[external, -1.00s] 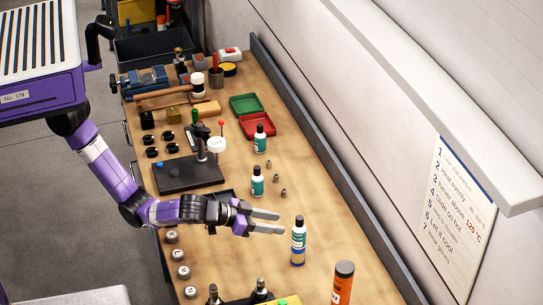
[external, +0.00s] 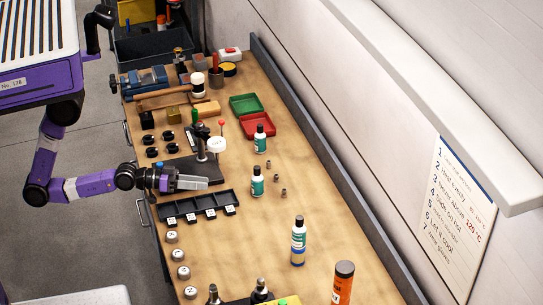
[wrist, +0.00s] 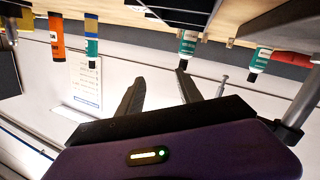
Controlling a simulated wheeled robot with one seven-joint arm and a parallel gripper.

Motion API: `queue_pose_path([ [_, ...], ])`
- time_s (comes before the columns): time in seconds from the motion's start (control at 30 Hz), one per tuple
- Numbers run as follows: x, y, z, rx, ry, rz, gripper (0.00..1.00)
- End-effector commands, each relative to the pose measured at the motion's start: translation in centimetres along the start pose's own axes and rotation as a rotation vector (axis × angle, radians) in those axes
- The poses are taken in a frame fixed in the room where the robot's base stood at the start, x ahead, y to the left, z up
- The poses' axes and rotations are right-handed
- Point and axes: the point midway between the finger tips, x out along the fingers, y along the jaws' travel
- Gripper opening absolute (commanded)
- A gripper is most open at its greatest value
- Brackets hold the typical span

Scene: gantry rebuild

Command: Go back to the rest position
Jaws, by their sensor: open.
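My gripper (external: 192,182) is open and empty, above the bench near its left edge, between the black press stand and the black tray with several compartments (external: 198,207). In the wrist view its two dark fingers (wrist: 165,88) stand apart with nothing between them. My purple arm folds back to the left, with its elbow off the bench. The wrist view is upside down and shows the bottles and the wall behind.
An orange can (external: 342,284) is at the front. A press stand (external: 196,168) is behind my gripper.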

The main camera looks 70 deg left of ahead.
Motion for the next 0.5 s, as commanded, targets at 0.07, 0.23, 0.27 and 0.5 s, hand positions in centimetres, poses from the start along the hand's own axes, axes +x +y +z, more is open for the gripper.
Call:
queue_pose_path([
  [0.07, -3.0, -2.1, 1.2, 0.021, 0.004, -0.048, 0.42],
  [0.23, -9.0, -5.2, 3.4, 0.097, -0.005, -0.139, 0.42],
  [0.27, -10.1, -5.6, 3.8, 0.112, -0.009, -0.154, 0.42],
  [0.5, -17.3, -7.5, 5.5, 0.218, -0.043, -0.247, 0.42],
])
